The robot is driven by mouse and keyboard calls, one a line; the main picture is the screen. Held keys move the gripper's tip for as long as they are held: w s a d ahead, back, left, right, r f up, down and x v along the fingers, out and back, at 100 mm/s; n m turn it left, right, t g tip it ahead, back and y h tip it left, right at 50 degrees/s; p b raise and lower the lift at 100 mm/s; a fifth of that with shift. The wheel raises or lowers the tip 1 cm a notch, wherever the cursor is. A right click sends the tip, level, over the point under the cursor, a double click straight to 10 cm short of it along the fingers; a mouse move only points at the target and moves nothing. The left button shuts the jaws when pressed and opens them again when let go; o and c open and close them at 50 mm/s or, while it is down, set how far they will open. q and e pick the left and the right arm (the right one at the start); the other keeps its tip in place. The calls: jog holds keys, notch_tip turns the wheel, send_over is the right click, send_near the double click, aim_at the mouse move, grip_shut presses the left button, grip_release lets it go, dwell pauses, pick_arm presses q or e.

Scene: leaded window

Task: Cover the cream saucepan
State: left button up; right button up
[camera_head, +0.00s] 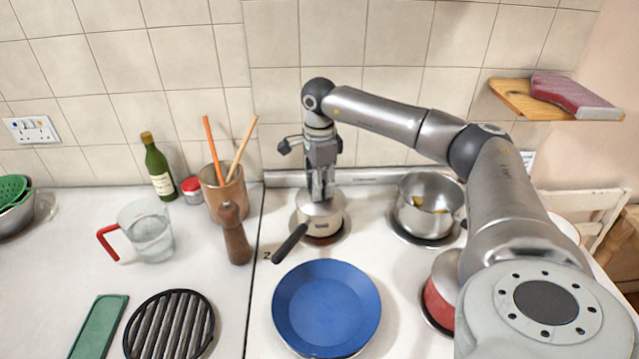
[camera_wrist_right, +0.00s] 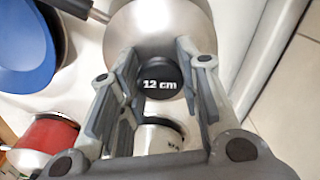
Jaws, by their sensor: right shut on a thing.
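The cream saucepan (camera_head: 325,229) stands on the back left burner of the white hob, its black handle (camera_head: 290,243) pointing toward the front left. A silver lid (camera_head: 318,208) is over its top; it looks level, and I cannot tell whether it touches the rim. My right gripper (camera_head: 321,193) points down above the saucepan and is shut on the lid's knob. In the right wrist view the black knob (camera_wrist_right: 161,84), marked "12 cm", is between the fingers, with the silver lid (camera_wrist_right: 155,22) behind it. My left gripper is not in view.
A blue pan (camera_head: 326,308) is in front of the saucepan. A steel pot (camera_head: 428,204) stands to the right, and a red pot (camera_head: 437,304) is partly behind my arm. A pepper mill (camera_head: 235,235) and a utensil crock (camera_head: 222,190) stand close on the left.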

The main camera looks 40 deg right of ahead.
jog(key=o, duration=1.1)
jog(key=shift+o, duration=0.2)
jog(key=o, duration=0.6)
jog(key=shift+c, duration=0.2)
jog(key=shift+r+p, duration=2.75)
jog(key=shift+r, duration=0.8)
jog(key=shift+f, duration=0.15)
